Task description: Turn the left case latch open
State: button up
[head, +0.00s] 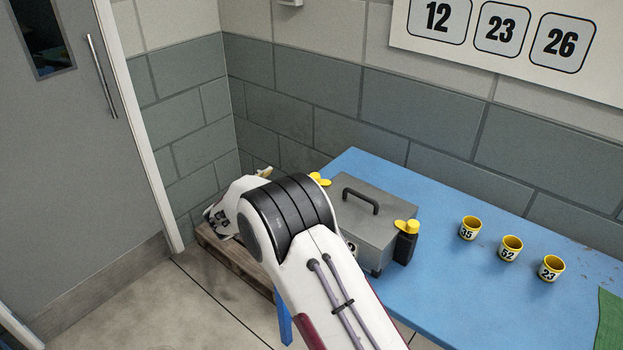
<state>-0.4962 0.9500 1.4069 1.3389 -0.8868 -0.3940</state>
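The grey case (375,215) stands on the blue table, with its lid down and a dark handle on top. The left latch (319,179) shows as a yellow piece at the case's left side, and my arm hides what is below it. The right latch (407,228) has a yellow top on a black block at the case's right side. My arm crosses in front of the case's left part. My gripper cannot be made out; the arm's bend covers that area.
Three yellow numbered cups, 35 (469,229), 52 (509,249) and 23 (550,268), stand right of the case on the blue table (470,310). A green cloth (610,320) lies at the right edge. A wooden pallet (232,262) is on the floor at left. A block wall (420,110) stands behind.

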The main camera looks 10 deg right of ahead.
jog(key=s+d+f+n+h, duration=0.1)
jog(key=s+d+h, duration=0.3)
jog(key=d+h, duration=0.1)
jog(key=shift+f+h, duration=0.2)
jog(key=shift+h, duration=0.4)
jog(key=shift+w+d, duration=0.1)
jog(key=shift+x, duration=3.75)
jog(key=shift+n+t, duration=0.3)
grip_shut()
